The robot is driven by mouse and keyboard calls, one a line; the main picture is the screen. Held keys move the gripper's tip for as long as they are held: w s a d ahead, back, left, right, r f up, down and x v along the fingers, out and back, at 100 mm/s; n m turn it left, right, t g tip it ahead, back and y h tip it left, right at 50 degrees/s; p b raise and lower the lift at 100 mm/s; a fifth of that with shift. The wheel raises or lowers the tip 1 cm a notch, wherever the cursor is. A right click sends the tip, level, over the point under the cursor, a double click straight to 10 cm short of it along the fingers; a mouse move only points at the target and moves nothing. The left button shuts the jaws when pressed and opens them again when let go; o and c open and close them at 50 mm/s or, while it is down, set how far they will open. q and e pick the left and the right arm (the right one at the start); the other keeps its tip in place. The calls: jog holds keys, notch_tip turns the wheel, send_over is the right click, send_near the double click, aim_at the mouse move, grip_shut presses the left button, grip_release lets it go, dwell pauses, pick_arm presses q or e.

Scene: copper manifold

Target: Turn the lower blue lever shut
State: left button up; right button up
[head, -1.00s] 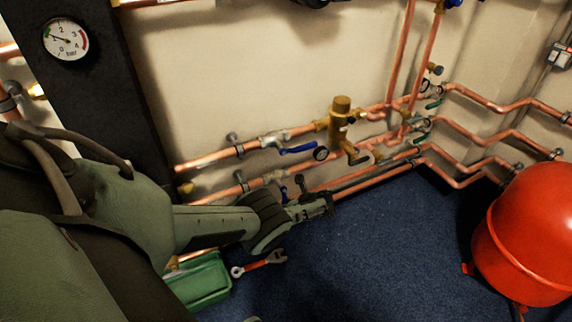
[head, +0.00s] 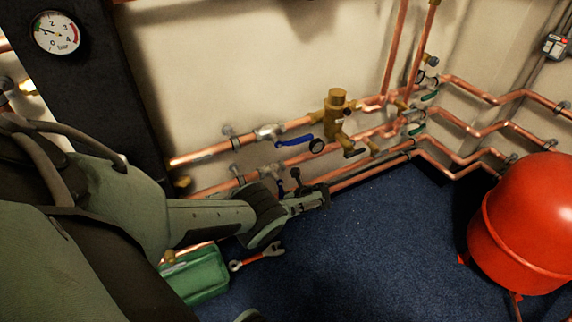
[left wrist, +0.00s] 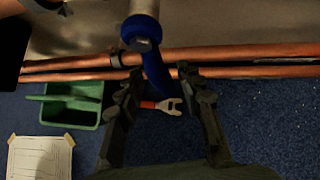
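The lower blue lever (head: 281,188) sits on the valve of the lower wall pipe in the head view, partly hidden by my left gripper. In the left wrist view the blue lever (left wrist: 155,72) hangs from its pivot nut, with its free end reaching between the two fingers. My left gripper (head: 318,197) is beside the lower pipe. In the left wrist view the left gripper (left wrist: 164,84) has its fingers apart, one on each side of the lever end; I cannot tell whether either touches it. My right gripper is not in view.
The upper blue lever (head: 295,141) is on the pipe above. A brass valve (head: 336,108) stands right of it. A green tray (head: 197,277) and a red-handled wrench (head: 258,257) lie on the blue floor below. A red tank (head: 525,225) stands at the right.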

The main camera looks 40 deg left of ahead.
pick_arm(q)
jog(key=shift+d+r, duration=0.3)
jog(key=shift+d, duration=0.05)
jog(key=v, duration=1)
jog(key=shift+s+d+r, duration=0.2)
jog(key=shift+s+r, duration=0.05)
jog(key=shift+r, duration=0.1)
